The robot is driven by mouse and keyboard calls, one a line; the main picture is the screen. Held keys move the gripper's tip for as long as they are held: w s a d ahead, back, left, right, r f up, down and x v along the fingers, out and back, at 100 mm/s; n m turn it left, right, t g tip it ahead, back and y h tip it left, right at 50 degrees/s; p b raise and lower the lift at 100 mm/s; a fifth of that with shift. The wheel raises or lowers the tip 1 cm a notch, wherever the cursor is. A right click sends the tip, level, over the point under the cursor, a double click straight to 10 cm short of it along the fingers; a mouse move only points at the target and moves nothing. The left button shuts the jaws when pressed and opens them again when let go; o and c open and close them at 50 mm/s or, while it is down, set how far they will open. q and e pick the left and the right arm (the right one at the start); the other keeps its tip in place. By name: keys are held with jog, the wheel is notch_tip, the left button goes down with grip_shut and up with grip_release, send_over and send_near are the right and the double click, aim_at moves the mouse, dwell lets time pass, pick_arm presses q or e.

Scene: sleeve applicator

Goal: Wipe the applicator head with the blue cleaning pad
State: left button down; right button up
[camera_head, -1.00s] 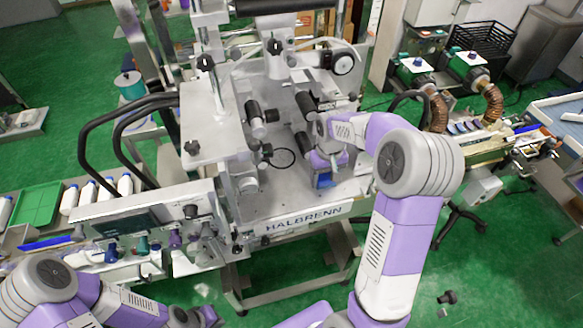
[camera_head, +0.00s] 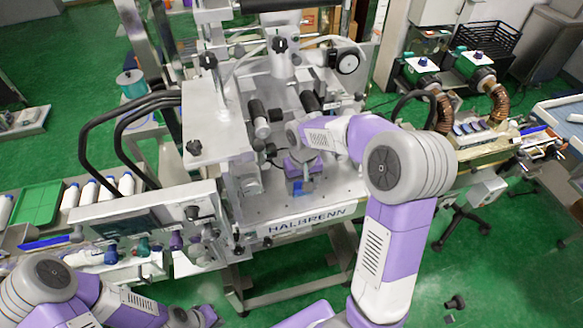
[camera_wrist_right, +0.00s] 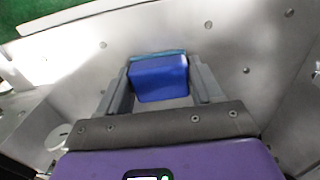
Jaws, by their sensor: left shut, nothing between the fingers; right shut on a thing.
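The blue cleaning pad (camera_wrist_right: 160,80) is a small blue block with a teal far edge, held between the two grey fingers of my right gripper (camera_wrist_right: 160,84). In the head view my right gripper (camera_head: 301,186) points down over the metal deck of the labelled machine, with a bit of the pad (camera_head: 306,187) showing below it. Behind it are white and black rollers (camera_head: 260,120) on the machine; I cannot tell which part is the applicator head. My left gripper (camera_head: 206,318) is low at the bottom left, shut, partly cut off.
The machine's front plate (camera_head: 300,222) reads HALBRENN. A grey side plate (camera_head: 220,125) rises left of my right gripper, and a control box (camera_head: 150,212) with knobs stands at front left. Open floor lies front right.

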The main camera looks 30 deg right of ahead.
jog(key=shift+w+a, duration=0.25)
jog(key=shift+a, duration=1)
jog(key=shift+a+r, duration=0.15)
jog(key=shift+r, duration=0.1)
notch_tip(320, 180, up, 2)
jog(key=shift+w+r+p, duration=0.1)
jog(key=shift+r+p, duration=0.15)
jog(key=shift+p, duration=0.6)
jog(key=shift+r, duration=0.4)
notch_tip(320, 180, up, 2)
jog(key=shift+r+p, duration=0.1)
jog(key=shift+p, duration=0.35)
jog(key=shift+r, duration=1.1)
